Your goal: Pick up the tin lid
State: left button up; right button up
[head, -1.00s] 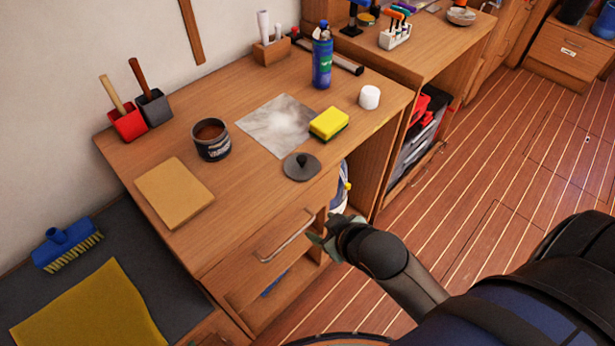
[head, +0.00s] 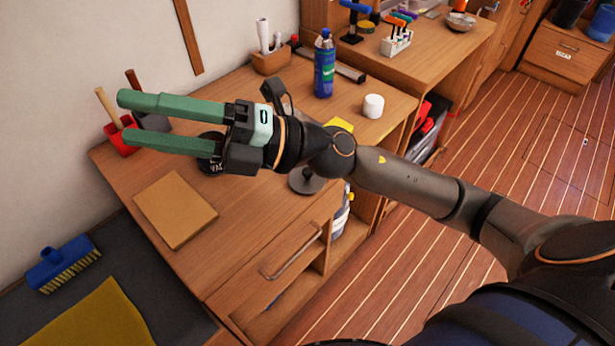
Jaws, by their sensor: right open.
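The tin lid (head: 305,184), a dark grey disc, lies on the wooden workbench (head: 235,235) near its front edge. My right forearm and wrist pass in front of it and hide part of it. The dark tin (head: 208,168) stands further left, mostly hidden behind my right gripper. My right gripper (head: 124,117) has two long green fingers, apart and empty. It points left, in front of the red and grey holders in the picture, well to the left of the lid. My left gripper does not show.
A tan sheet (head: 176,208) lies at the bench's left. A blue bottle (head: 324,68), a white cap (head: 373,106) and a mostly hidden yellow sponge (head: 341,125) are on the right side. A red holder (head: 121,146) stands at the back left.

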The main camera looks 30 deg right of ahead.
notch_tip(320, 180, down, 10)
jog(key=s+n+g+h, duration=0.2)
jog(key=n+g+h, duration=0.5)
jog(key=n, duration=0.2)
jog(key=w+d+f+m+t+h, duration=0.1)
jog(key=w+d+f+h, duration=0.4)
jog(key=d, duration=0.7)
jog(key=w+d+f+t+h, duration=0.1)
jog(key=w+d+t+h, duration=0.1)
jog(key=d+h, duration=0.8)
jog(key=f, duration=0.2)
jog(key=w+f+y, duration=0.1)
jog(key=f, duration=0.1)
jog(key=f+y, duration=0.1)
jog(key=f, duration=0.1)
jog(key=shift+w+d+f+g+p, duration=0.15)
jog(key=shift+w+d+g+p, duration=0.15)
jog(key=shift+d, duration=0.1)
jog(key=x, duration=0.3)
jog(key=p+x, duration=0.1)
jog(key=shift+w+d+f, duration=0.1)
jog(key=shift+d+f, duration=0.2)
jog(key=shift+f, duration=0.1)
jog(key=shift+w+f, duration=0.1)
jog(key=shift+f, duration=0.3)
grip_shut()
